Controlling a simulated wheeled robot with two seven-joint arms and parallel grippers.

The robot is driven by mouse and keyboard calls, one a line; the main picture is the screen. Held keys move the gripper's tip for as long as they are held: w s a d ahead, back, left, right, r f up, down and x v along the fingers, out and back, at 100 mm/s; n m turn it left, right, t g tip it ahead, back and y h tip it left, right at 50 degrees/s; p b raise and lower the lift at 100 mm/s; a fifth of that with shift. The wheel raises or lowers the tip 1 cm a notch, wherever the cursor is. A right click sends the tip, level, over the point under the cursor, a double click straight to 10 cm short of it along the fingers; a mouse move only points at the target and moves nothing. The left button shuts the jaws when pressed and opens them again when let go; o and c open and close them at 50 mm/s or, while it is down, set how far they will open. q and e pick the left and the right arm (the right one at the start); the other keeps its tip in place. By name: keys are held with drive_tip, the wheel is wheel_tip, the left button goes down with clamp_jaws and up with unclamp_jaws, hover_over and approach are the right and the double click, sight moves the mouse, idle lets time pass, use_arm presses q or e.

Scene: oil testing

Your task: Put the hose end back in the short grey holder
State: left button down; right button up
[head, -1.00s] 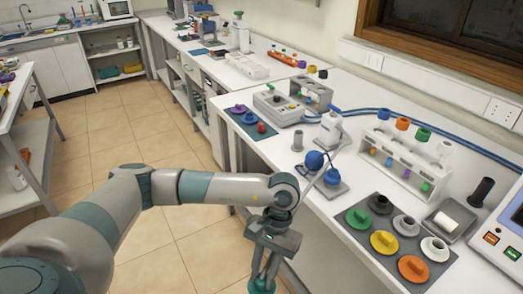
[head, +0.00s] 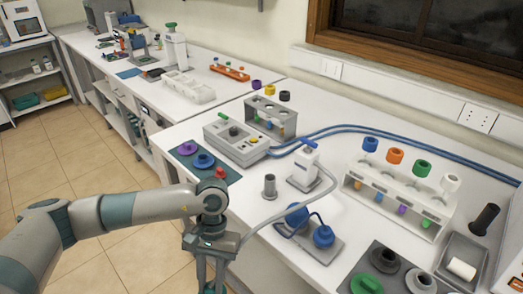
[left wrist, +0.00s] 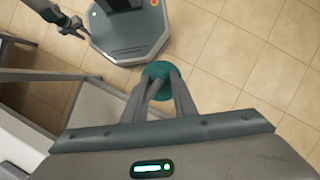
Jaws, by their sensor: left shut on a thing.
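The short grey holder (head: 269,187) stands upright on the bench in the head view, with nothing seen in it. My left gripper (head: 213,280) is left of and below it, in front of the bench edge, pointing down. The pale hose (head: 275,217) runs from the white blue-topped unit (head: 303,165) to this gripper. In the left wrist view the fingers (left wrist: 160,88) are closed together on the hose end, with a round teal piece (left wrist: 158,70) at their tips over the floor. The hose end itself is mostly hidden. My right gripper (left wrist: 70,25) is perhaps the small dark one at the upper left.
A teal mat (head: 228,178) with coloured knobs and a grey device (head: 232,138) lie behind left. A tube rack (head: 400,198) is at right. Bare white bench surrounds the holder.

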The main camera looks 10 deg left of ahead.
use_arm(q)
drive_tip(key=shift+w, duration=0.1)
drive_tip(key=shift+r, duration=0.1)
use_arm(e)
drive_tip(key=shift+s+d, duration=0.2)
drive_tip(key=shift+d, duration=0.05)
drive_tip(key=shift+d, duration=0.1)
